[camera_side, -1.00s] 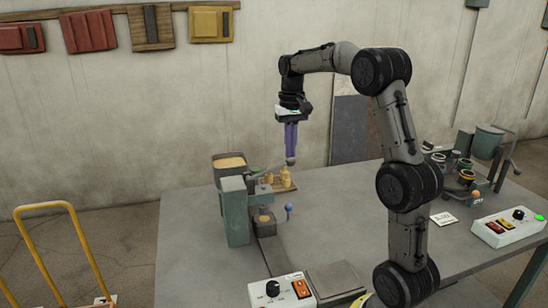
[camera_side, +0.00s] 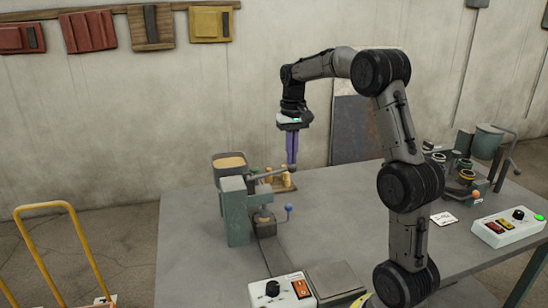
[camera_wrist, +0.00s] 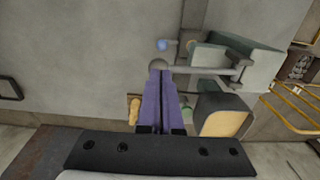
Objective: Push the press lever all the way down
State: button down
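The press (camera_side: 236,212) is a grey-green column at the left of the table. Its grey lever (camera_side: 270,174) reaches right and slopes slightly up to a round grey knob (camera_side: 292,169). My gripper (camera_side: 291,163) points straight down with its purple fingers together, tips at the knob from above. In the wrist view the fingertips (camera_wrist: 159,74) lie side by side with only a thin dark line between them, and the knob (camera_wrist: 158,65) shows just past them. Nothing shows between the fingers. The exact contact is partly hidden by the tips.
A bin with tan contents (camera_side: 230,162) stands behind the press. A wooden tray with brass-coloured pieces (camera_side: 281,183) lies behind the lever. A blue-ball handle (camera_side: 288,208) sticks out below it. A control box (camera_side: 281,291) is at the front edge.

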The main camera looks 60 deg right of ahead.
jog(key=shift+f, duration=0.9)
jog(key=shift+f, duration=0.15)
notch_tip(320, 180, up, 11)
dwell(1.7)
